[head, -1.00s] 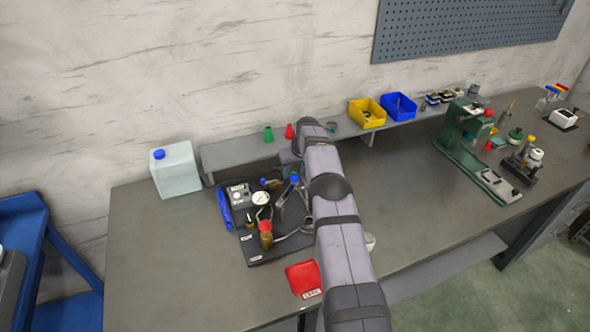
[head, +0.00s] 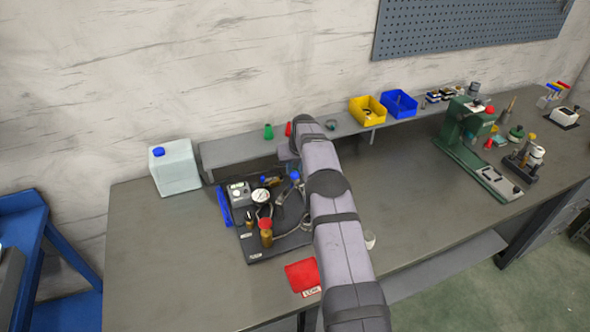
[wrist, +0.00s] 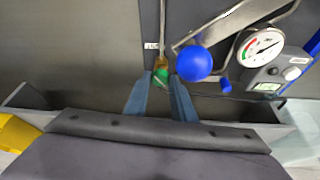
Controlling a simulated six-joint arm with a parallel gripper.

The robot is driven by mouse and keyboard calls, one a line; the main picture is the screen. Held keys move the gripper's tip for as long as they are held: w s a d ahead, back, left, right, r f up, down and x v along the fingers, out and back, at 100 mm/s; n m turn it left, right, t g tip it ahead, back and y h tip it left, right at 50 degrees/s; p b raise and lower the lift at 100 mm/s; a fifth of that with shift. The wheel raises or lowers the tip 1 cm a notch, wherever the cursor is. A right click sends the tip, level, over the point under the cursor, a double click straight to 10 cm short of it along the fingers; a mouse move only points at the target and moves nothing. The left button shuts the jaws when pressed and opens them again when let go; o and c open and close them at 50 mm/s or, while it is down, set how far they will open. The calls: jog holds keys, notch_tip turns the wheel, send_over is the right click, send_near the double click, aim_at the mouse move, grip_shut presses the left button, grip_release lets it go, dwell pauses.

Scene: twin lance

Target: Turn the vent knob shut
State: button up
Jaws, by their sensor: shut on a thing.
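In the wrist view, a green knob (wrist: 160,77) on a brass fitting sits between the two blue-grey fingertips of my gripper (wrist: 160,90). The gripper is shut on this knob. A blue ball (wrist: 193,64) on a metal lever is close beside the right fingertip. A round pressure gauge (wrist: 259,46) is farther right. In the head view, the dark base board (head: 279,244) carries the gauge (head: 261,196) and a red-capped brass part (head: 266,232). My arm hides the green knob there.
A white jug with a blue cap (head: 175,168) stands at the back left. A red pad (head: 302,274) lies in front of the board. Yellow (head: 367,111) and blue (head: 399,104) bins sit on the shelf.

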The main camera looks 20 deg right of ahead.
jog(key=m, duration=0.1)
jog(key=m+h+b, duration=0.1)
jog(key=m, duration=0.1)
jog(key=shift+w+a+f, duration=0.1)
jog(key=shift+a, duration=0.15)
jog(key=shift+m+h, duration=0.4)
jog(key=shift+m, duration=0.5)
jog(key=shift+m+g+p, duration=0.4)
jog(key=shift+m+g, duration=0.1)
jog(key=shift+m, duration=0.2)
jog(key=o, duration=1)
jog(key=shift+r, duration=0.25)
